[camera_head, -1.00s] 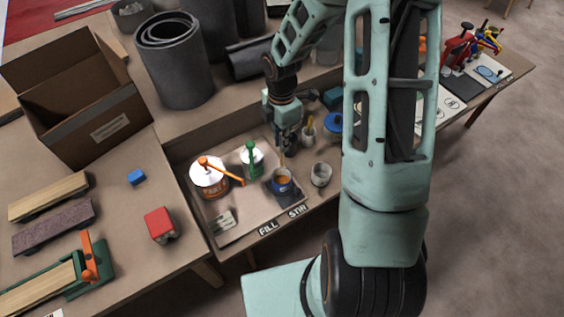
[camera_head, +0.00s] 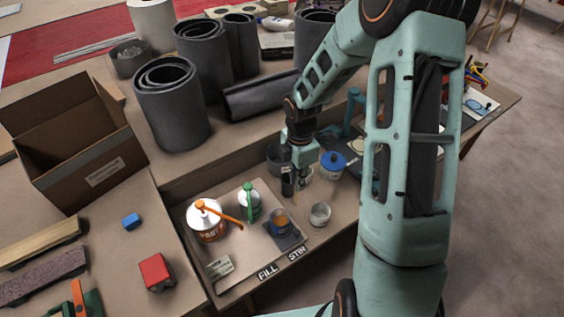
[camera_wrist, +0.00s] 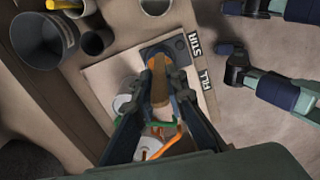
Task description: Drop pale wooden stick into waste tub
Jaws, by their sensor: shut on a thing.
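My gripper (camera_head: 289,190) is shut on the pale wooden stick, above the work board near the orange-topped cup (camera_head: 280,222). The stick (camera_wrist: 160,92) shows between my fingers (camera_wrist: 160,82) in the wrist view, with orange at its far end; whether that orange is on the stick or is the cup behind it, I cannot tell. A dark grey open tub, likely the waste tub, stands behind my gripper in the head view (camera_head: 274,156) and at the upper left in the wrist view (camera_wrist: 45,42). It is partly hidden by my gripper in the head view.
A white-lidded tin (camera_head: 207,222) and a smaller can with a green handle (camera_head: 249,206) stand on the board. A small grey cup (camera_head: 320,215) and a blue-lidded jar (camera_head: 332,166) stand to the right. A cardboard box (camera_head: 100,170) and dark rolls (camera_head: 172,112) stand at left and behind.

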